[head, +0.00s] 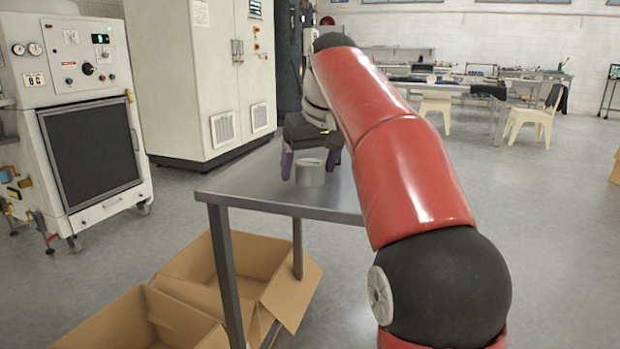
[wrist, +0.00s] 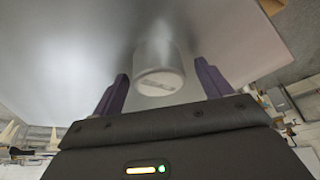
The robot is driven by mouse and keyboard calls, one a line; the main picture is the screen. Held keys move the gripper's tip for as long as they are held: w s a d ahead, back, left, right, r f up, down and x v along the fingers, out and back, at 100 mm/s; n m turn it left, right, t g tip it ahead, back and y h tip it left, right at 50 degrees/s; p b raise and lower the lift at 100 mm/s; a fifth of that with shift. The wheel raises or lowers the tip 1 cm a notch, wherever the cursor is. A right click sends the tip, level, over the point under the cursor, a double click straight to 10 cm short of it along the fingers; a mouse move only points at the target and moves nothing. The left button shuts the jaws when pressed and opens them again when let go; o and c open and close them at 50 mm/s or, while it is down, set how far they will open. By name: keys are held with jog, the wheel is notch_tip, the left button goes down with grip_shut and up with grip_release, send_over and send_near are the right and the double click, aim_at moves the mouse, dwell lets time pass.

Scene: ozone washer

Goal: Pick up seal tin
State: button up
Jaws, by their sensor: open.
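The seal tin (head: 311,172) is a small grey-silver cylinder with a label on its top, standing upright on the metal table (head: 250,197). In the wrist view the tin (wrist: 160,82) sits between and a little beyond the two purple fingers. My gripper (head: 310,165) is open above the table, with one finger left of the tin and one right of it in the head view. In the wrist view my gripper (wrist: 163,82) shows clear gaps on both sides of the tin. I cannot tell whether the fingertips touch the table.
Open cardboard boxes (head: 215,270) stand on the floor under and beside the table. A white machine with gauges (head: 70,110) is at left, and a tall white cabinet (head: 195,75) is behind the table. The tabletop around the tin is clear.

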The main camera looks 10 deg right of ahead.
jog(key=c, duration=1.1)
jog(key=shift+r, duration=0.15)
